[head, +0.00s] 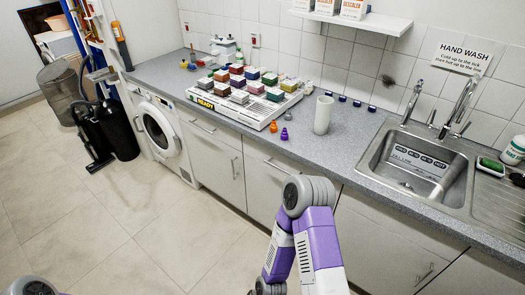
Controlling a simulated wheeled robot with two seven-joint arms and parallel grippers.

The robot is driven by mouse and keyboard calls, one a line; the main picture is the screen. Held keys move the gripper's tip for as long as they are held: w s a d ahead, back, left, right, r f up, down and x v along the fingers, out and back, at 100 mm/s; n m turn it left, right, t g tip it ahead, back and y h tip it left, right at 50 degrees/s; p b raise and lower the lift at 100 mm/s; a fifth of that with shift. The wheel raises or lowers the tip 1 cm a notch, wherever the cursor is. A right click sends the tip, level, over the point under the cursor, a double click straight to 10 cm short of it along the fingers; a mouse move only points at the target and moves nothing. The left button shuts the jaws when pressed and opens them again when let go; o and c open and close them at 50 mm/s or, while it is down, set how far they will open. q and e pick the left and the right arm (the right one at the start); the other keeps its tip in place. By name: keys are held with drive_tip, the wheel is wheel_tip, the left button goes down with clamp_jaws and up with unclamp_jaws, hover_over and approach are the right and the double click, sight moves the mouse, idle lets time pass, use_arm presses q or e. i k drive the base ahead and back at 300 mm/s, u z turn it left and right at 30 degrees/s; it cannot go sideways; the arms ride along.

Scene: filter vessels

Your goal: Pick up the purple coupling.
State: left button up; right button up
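The purple coupling (284,134) stands on the grey countertop near its front edge, between the ready tray and the white cylinder. It is small, and nothing covers it. An orange coupling (273,127) stands just to its left, and a grey coupling (288,116) stands behind it. Neither of my grippers shows. A purple and white arm of mine rises from the bottom edge, its bend in front of the cabinets and below the purple coupling. Only a small grey part of my other arm shows at the bottom left corner.
A white tray marked READY (222,112) holds several coloured blocks left of the couplings. A white cylinder (323,115) stands to the right. Beyond it is a steel sink (372,168) with taps. Small dark blue items line the wall. Cabinets (213,160) and a washing machine (157,132) are below.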

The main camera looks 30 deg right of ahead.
sight(284, 136)
drive_tip(key=z, duration=0.45)
drive_tip(key=i, duration=0.5)
drive_tip(key=z, duration=0.3)
